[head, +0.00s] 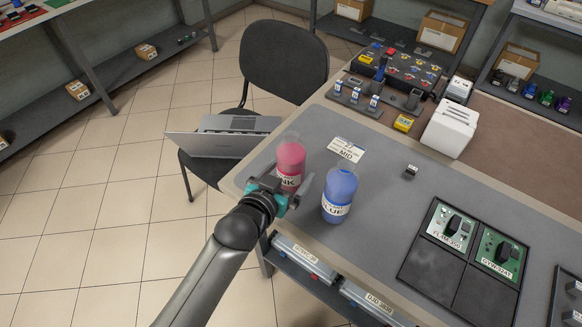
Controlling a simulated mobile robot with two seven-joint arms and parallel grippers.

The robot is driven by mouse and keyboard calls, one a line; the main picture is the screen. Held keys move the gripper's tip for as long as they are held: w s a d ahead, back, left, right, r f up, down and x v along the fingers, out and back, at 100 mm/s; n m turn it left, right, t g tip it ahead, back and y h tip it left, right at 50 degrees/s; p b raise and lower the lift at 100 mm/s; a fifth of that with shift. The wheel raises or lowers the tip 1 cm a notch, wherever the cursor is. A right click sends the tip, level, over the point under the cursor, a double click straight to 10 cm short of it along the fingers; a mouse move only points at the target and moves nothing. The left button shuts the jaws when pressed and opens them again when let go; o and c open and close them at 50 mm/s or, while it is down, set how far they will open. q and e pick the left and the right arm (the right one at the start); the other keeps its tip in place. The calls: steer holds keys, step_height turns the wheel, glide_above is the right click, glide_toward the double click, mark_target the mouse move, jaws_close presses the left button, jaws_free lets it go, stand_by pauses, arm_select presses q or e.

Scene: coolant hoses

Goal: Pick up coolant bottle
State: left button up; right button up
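A pink coolant bottle (291,160) with a clear top and a label ending in "NK" is near the table's left corner. A blue coolant bottle (340,190) labelled "BLUE" stands upright on the grey mat to its right. My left gripper (287,186) is at the pink bottle, one finger on each side of its lower part. I cannot tell whether the fingers press on it. The gripper hides the bottle's base, so its contact with the mat is unclear. The blue bottle is close beyond the right finger. My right gripper is not in view.
A "MID" card (346,149) lies behind the bottles. A white printer (450,128) and a black device (395,72) stand further back. A board tray (467,258) lies at right. A chair (284,65) with a laptop (226,137) stands beyond the table's left edge.

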arm_select(q)
steer(key=shift+w+d+f, duration=0.3)
steer(key=shift+w, duration=0.3)
steer(key=shift+c, duration=0.2)
steer(key=c, duration=1.4)
steer(key=shift+r, duration=0.1)
